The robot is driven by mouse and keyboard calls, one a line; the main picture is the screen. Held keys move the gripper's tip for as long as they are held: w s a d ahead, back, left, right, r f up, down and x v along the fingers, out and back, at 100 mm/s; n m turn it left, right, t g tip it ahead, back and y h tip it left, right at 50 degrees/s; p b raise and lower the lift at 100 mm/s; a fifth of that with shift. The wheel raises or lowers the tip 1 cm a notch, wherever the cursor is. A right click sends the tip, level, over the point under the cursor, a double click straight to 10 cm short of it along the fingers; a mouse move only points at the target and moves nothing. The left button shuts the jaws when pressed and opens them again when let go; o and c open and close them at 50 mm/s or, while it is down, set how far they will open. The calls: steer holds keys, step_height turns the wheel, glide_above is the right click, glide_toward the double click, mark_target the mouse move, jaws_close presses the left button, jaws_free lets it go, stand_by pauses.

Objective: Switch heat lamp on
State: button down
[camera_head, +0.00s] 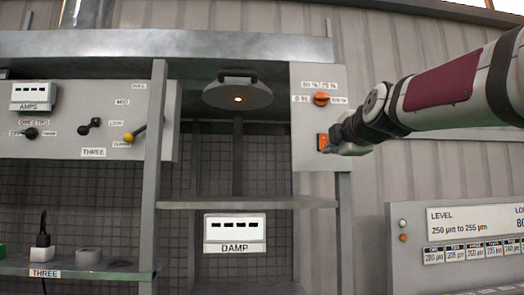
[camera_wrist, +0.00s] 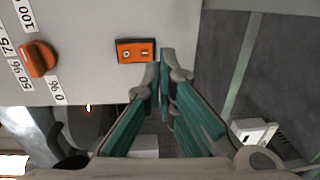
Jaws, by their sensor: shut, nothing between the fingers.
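A display labelled DAMP (camera_head: 235,228) stands below the shelf (camera_head: 235,204). A control panel (camera_head: 70,118) with knobs and a yellow-tipped lever is at left. A LEVEL panel (camera_head: 460,235) is at lower right. A post (camera_head: 150,180) separates the left and middle bays.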

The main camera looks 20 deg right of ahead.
steer(key=f+b+v, duration=0.1)
steer(key=v, duration=0.8)
steer(key=shift+s+f, duration=0.25)
steer(key=shift+f, duration=0.1)
steer(key=shift+a+f, duration=0.1)
